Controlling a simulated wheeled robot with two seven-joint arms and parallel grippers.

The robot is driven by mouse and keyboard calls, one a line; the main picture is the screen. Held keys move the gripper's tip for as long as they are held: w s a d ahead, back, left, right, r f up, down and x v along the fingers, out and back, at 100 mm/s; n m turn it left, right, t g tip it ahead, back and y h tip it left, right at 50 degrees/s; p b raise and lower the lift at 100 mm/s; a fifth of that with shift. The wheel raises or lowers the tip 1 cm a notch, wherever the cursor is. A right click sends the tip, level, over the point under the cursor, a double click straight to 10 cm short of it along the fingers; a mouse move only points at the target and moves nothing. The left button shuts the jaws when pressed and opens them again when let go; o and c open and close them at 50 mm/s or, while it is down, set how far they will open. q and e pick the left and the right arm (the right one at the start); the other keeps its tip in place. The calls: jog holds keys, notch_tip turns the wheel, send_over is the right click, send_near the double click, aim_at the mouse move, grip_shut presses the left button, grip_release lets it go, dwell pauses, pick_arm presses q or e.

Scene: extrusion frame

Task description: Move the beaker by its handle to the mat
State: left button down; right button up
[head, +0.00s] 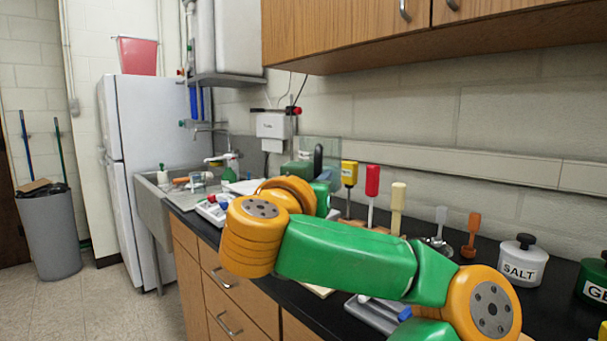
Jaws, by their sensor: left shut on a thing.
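My left arm, green and orange, crosses the front of the counter, and its wrist bends away from me. Only a dark part of my left gripper (318,158) shows past the wrist, over the back of the counter near the sink. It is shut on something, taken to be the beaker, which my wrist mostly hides. A pale clear pane shows behind the gripper, but I cannot tell whether it is part of the beaker. I cannot make out the mat. My right gripper is not in view.
The black counter (550,312) holds a yellow-headed tool (349,174), a red one (372,182), a cream one (398,196), a salt jar (522,262) and a green jar (594,279). The sink (150,205) is at left. Wooden cupboards (330,35) hang above.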

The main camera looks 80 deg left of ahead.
pick_arm(q)
jog(key=shift+w+d+p, duration=7.5)
jog(key=shift+w+d, duration=4.2)
jog(key=shift+w, duration=0.45)
notch_tip(320, 180, down, 20)
jog(key=b, duration=1.9)
jog(key=shift+w+d+r+b, duration=0.1)
jog(key=shift+b, duration=0.2)
